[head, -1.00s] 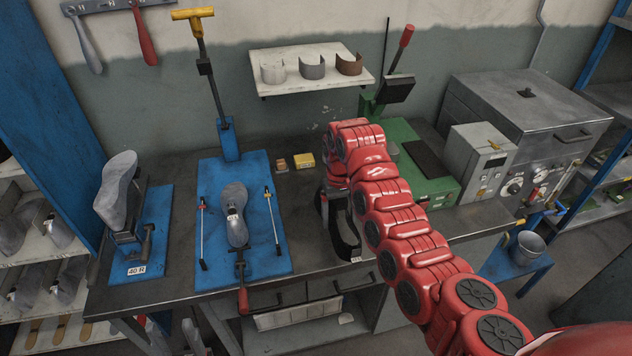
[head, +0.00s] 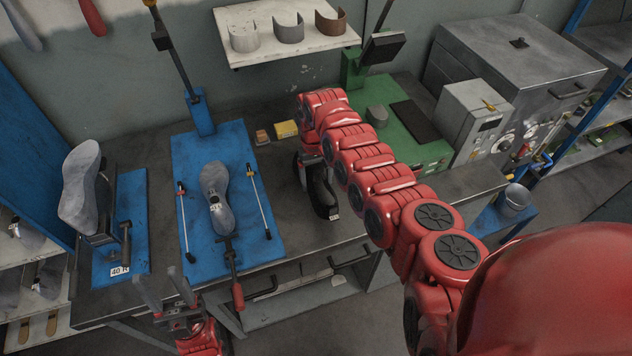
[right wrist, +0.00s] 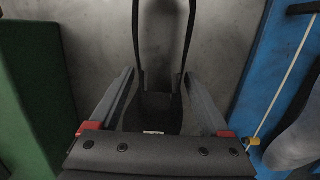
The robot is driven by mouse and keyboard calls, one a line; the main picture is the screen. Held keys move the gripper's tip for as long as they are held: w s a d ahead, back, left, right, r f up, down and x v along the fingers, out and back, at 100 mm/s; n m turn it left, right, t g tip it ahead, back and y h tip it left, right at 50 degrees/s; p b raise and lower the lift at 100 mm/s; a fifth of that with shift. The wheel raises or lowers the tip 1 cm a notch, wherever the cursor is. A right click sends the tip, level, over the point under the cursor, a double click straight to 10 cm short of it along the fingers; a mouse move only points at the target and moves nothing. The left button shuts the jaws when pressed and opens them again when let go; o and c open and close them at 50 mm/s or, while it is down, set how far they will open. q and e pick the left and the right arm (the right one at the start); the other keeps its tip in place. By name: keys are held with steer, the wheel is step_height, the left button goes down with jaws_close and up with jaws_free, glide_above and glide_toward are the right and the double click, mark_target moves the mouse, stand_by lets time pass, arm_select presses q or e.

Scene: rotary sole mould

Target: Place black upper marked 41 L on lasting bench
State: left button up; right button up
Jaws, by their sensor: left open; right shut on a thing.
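A black upper (head: 323,192) with a small white tag is at the right of the blue lasting bench, over the dark tabletop. My right gripper (right wrist: 158,88) is shut on the upper (right wrist: 160,105), which shows between its fingers with its tag near the palm. In the head view my right arm hides most of that gripper. The tag's writing is too small to read. The blue lasting bench (head: 263,228) holds a grey last (head: 214,185) sole-up, with no upper on it. My left gripper (head: 165,292) is open and empty at the table's front edge.
A blue stand marked 40 R (head: 134,190) carries another last at left. Two thin rods flank the middle last. A small yellow box (head: 286,129) lies behind the upper.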

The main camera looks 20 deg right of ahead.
step_height(320, 180, down, 2)
steer(key=shift+s+f+b, duration=0.15)
steer(key=shift+b, duration=0.15)
steer(key=shift+f, duration=0.2)
steer(key=o, duration=1.4)
steer(key=shift+r, duration=0.2)
steer(key=r+b, duration=0.1)
steer(key=r, duration=0.3)
steer(key=w+r, duration=0.1)
steer(key=r, duration=0.2)
steer(key=r+b, duration=0.1)
steer(key=r, duration=0.3)
steer(key=shift+w+r+b, duration=0.3)
steer(key=shift+w+b, duration=0.05)
